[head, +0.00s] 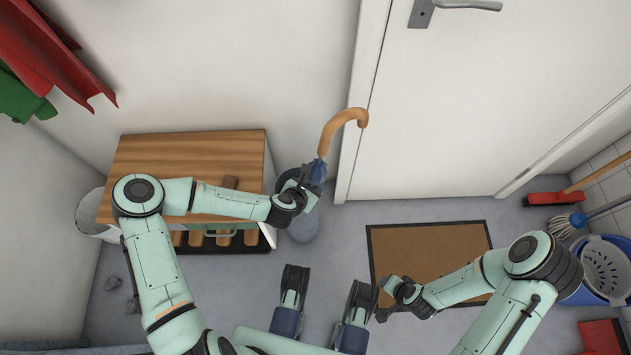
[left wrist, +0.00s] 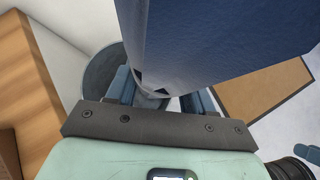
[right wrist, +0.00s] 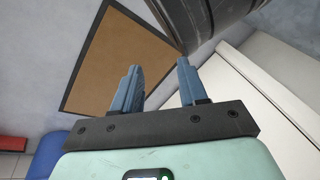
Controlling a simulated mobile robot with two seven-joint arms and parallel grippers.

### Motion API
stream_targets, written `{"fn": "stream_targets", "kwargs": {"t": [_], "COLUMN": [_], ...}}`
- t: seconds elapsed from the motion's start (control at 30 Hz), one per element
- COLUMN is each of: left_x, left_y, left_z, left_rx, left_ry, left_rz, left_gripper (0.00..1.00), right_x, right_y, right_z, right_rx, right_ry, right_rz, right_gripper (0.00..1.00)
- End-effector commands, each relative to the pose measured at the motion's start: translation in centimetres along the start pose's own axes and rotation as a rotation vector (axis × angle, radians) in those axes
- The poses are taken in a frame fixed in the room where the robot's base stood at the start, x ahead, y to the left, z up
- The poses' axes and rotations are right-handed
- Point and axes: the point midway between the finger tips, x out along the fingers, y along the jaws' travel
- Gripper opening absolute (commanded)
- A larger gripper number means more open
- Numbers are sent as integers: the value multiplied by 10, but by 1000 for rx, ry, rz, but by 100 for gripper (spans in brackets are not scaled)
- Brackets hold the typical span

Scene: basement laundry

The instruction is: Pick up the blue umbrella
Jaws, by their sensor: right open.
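The blue umbrella has a curved wooden handle (head: 340,127) and dark blue folded cloth (head: 319,172). In the left wrist view its blue cloth (left wrist: 220,40) fills the top and hides part of the fingers. My left gripper (head: 314,178) is at the cloth just below the handle, with its fingers on either side, shut on the umbrella. A round grey-blue stand (head: 303,228) is beneath the gripper; its rim also shows in the left wrist view (left wrist: 98,75). The umbrella's lower end is hidden. My right gripper (head: 381,298) is open and empty over the doormat's left edge.
A wooden-topped cabinet (head: 190,155) stands left of the stand, with a white bin (head: 88,212) beyond. The door (head: 480,110) is behind the brown doormat (head: 430,245). A blue mop bucket (head: 603,268) and red broom (head: 552,198) are at right. Bare floor lies around the mat.

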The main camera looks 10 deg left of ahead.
Motion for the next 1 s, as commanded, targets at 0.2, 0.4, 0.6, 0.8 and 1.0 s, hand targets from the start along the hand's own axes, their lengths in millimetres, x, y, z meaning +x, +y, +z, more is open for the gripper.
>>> {"fn": "stream_targets", "kwargs": {"t": [0.2, 0.4, 0.6, 0.8, 1.0], "left_x": [0, -2, -14, -38, -70], "left_y": [0, 0, 2, 6, 12], "left_z": [1, 2, 14, 39, 71], "left_rx": [1, 1, 3, 4, 5], "left_ry": [-3, -3, -5, -6, -7], "left_rz": [-1, -1, -1, 1, 3], "left_gripper": [3, 3, 3, 3, 3], "right_x": [0, -1, -10, -27, -49], "right_y": [0, -1, -7, -16, -22], "right_z": [0, 0, -4, 4, 30], "right_rx": [0, -1, -7, -16, -23], "right_ry": [0, 1, 12, -9, -89], "right_rz": [0, -1, -12, -24, -29], "right_gripper": [43, 43, 43, 43, 43]}}
